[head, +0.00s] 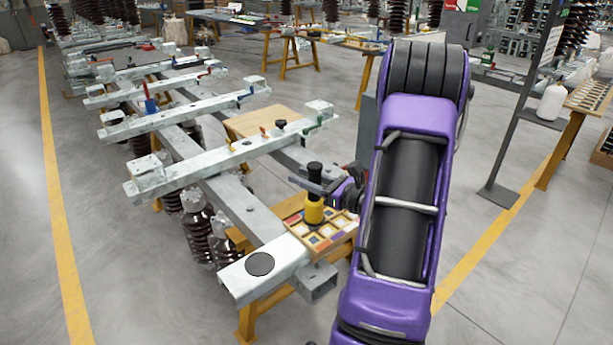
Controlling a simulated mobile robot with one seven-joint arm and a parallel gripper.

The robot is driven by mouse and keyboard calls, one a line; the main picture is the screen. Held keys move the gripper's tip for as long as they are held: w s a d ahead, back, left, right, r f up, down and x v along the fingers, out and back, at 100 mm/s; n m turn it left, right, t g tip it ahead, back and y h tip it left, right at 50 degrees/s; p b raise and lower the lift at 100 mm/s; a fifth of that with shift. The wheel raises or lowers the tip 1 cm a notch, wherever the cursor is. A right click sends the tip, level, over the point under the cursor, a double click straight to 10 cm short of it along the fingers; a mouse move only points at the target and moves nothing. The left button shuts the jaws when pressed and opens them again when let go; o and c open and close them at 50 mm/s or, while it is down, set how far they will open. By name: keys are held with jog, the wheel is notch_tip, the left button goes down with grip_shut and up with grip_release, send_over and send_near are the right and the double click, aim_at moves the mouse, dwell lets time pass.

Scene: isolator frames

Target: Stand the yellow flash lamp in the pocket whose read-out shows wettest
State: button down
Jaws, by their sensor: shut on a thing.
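The yellow flash lamp (314,212) has a yellow body and a black top, and it stands upright in the head view. My gripper (314,187) is shut on its dark upper part, reaching in from the right. The lamp is over or on a wooden board with pockets (345,238), with coloured and pale squares. I cannot tell whether the lamp's foot touches the board or sits in a pocket. The read-outs are too small to read, and the lamp and my arm hide part of the board.
A pale steel beam end with a dark round disc (260,264) lies left of the board. Long steel crossbeams (215,160) with small fittings run behind it. A wooden panel (258,122) lies further back. A dark post (520,110) stands at right. Open floor lies left.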

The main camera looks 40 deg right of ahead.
jog(key=shift+f+b, duration=0.3)
jog(key=shift+f, duration=2)
jog(key=c, duration=1)
grip_release()
jog(key=shift+f, duration=0.2)
jog(key=o, duration=0.5)
jog(key=shift+r, duration=0.1)
jog(key=v, duration=1.2)
jog(key=shift+r, duration=0.1)
